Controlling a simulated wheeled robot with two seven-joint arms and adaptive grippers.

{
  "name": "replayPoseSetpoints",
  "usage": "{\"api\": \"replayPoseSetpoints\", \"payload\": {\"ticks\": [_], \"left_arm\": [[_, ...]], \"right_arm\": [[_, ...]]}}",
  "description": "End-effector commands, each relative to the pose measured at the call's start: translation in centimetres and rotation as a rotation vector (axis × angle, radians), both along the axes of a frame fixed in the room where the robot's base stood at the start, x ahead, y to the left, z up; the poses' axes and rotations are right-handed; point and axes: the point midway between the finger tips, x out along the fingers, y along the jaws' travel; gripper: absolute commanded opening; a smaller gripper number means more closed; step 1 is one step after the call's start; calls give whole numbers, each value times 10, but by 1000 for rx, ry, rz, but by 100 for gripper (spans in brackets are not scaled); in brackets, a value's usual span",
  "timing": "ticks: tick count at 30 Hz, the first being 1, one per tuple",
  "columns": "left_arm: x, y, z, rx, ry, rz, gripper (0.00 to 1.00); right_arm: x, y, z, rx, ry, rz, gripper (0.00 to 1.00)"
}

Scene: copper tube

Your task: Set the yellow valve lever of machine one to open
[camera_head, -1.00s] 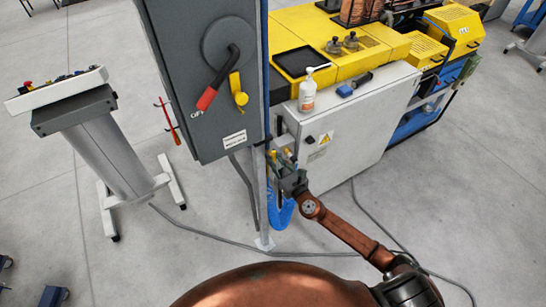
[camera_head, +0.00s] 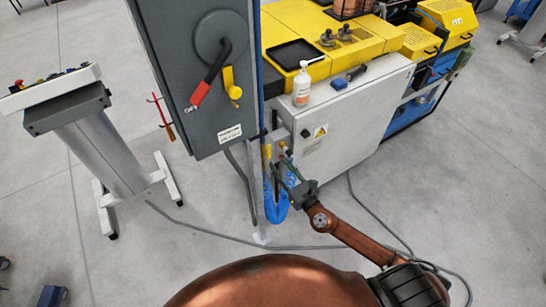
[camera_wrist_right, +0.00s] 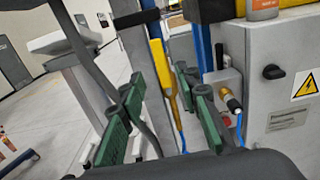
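The yellow valve lever (camera_head: 268,151) hangs upright beside the grey post, at the side of the light-grey machine cabinet (camera_head: 362,110). In the right wrist view the lever (camera_wrist_right: 158,68) is a long yellow handle, seen through the gap between my fingers and beyond them. My right gripper (camera_head: 279,170) is just to the right of and below the lever in the head view. In the right wrist view its green-padded fingers (camera_wrist_right: 160,95) are apart with nothing held between them. I cannot tell whether a finger touches the lever. My left gripper is not in view.
A dark grey switch box (camera_head: 190,75) with a red-and-black handle (camera_head: 207,80) stands left of the lever. Blue hose (camera_head: 276,205) hangs below. A control stand (camera_head: 95,140) is at left; cables cross the floor.

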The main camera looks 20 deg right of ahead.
Motion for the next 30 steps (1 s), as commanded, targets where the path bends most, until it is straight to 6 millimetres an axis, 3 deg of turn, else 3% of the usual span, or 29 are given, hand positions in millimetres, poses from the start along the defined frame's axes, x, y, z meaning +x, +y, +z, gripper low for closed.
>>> {"api": "replayPoseSetpoints", "payload": {"ticks": [3,9,26,30], "left_arm": [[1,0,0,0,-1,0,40],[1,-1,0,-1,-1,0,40],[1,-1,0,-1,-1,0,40],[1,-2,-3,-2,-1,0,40]], "right_arm": [[-19,-4,0,-2,2,1,30],[-33,-6,0,-1,0,0,30],[-34,-7,-1,2,2,-1,30],[-29,-22,-27,72,58,-41,30]]}}
